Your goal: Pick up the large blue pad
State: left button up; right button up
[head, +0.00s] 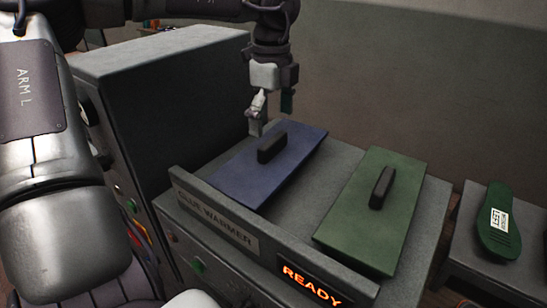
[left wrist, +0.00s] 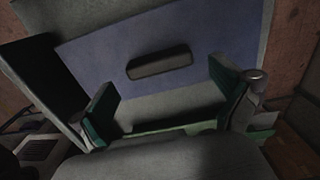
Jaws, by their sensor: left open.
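The large blue pad (head: 235,175) lies flat on the left part of the glue warmer's top, with a black bar handle (head: 272,148) standing on it. My left gripper (head: 272,115) hangs pointing down over the pad's far edge, behind the handle. It is open and empty. In the left wrist view, the blue pad (left wrist: 105,53) and its handle (left wrist: 160,64) show beyond the spread green-padded fingers of my left gripper (left wrist: 163,98). The handle is not between the fingers. My right gripper is not in view.
A green pad (head: 350,220) with a black handle lies to the right on the glue warmer (head: 315,200), whose front display reads READY. A green sole (head: 497,225) with a label lies on a grey stand at far right. A tall grey cabinet (head: 170,100) stands left of the pad.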

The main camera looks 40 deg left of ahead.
aim_at(273, 139)
pick_arm(q)
jog(key=f+p, duration=0.1)
jog(key=f, duration=0.1)
jog(key=f+p, duration=0.1)
jog(key=f, duration=0.1)
jog(key=shift+s+d+f, duration=0.1)
jog(key=shift+s+d, duration=0.05)
jog(key=shift+d, duration=0.05)
jog(key=shift+f, duration=0.45)
jog(key=c, duration=1.4)
jog(key=shift+r, duration=0.15)
jog(key=shift+c, duration=0.3)
